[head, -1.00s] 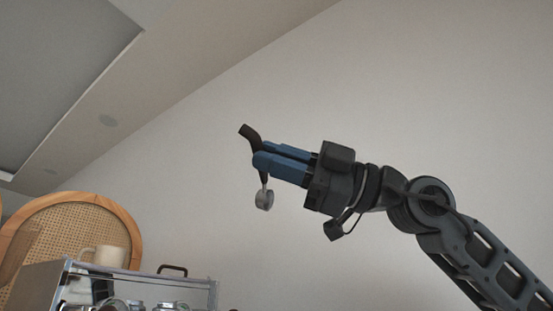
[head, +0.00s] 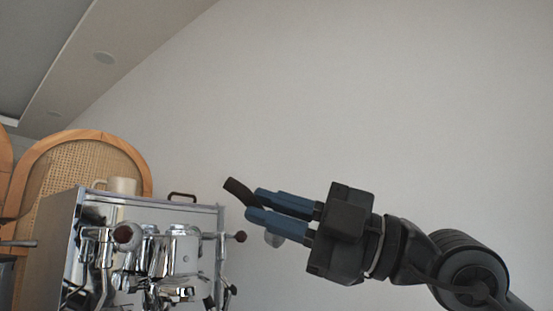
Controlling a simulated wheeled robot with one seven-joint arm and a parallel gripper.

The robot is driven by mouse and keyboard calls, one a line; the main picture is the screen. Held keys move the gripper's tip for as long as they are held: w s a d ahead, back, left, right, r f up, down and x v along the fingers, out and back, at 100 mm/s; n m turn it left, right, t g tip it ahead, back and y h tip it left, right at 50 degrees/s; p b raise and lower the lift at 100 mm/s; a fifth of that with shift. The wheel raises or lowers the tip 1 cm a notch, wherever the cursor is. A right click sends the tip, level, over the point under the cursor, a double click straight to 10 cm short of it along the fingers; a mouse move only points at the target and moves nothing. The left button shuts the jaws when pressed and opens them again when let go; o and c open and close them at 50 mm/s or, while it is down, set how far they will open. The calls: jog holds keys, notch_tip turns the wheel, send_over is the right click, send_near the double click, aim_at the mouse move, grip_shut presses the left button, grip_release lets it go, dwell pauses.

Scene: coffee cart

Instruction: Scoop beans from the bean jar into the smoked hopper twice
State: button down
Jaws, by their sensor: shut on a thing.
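My gripper (head: 250,204) has two blue fingers and is shut on a scoop. The scoop's dark, bent handle (head: 236,190) sticks out past the fingertips to the upper left. Its small greyish bowl (head: 274,239) shows below the fingers, mostly hidden behind them. I cannot see whether the bowl holds beans. The gripper is in front of the pale wall, to the right of the espresso machine in the picture. The bean jar and the smoked hopper are not in view.
A chrome espresso machine (head: 150,214) with dark red knobs stands at the lower left. A cream cup (head: 122,186) sits on its top. A wooden cane-backed chair (head: 128,148) is behind it. A dark, partly cut-off thing (head: 17,243) shows at the left edge.

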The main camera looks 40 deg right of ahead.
jog(key=w+f+m+t+h, duration=0.1)
jog(key=f+h, duration=0.4)
jog(key=f, duration=1.4)
jog(key=w+f+m+t+h, duration=0.2)
jog(key=f+m+t+h, duration=0.1)
jog(key=f, duration=1.6)
jog(key=w+f+m+t+h, duration=0.1)
jog(key=f+m+h, duration=0.3)
jog(key=f, duration=1.6)
jog(key=t+h, duration=0.1)
jog(key=h, duration=0.2)
jog(key=shift+w+a+m, duration=0.3)
jog(key=shift+w, duration=0.1)
jog(key=shift+a, duration=0.1)
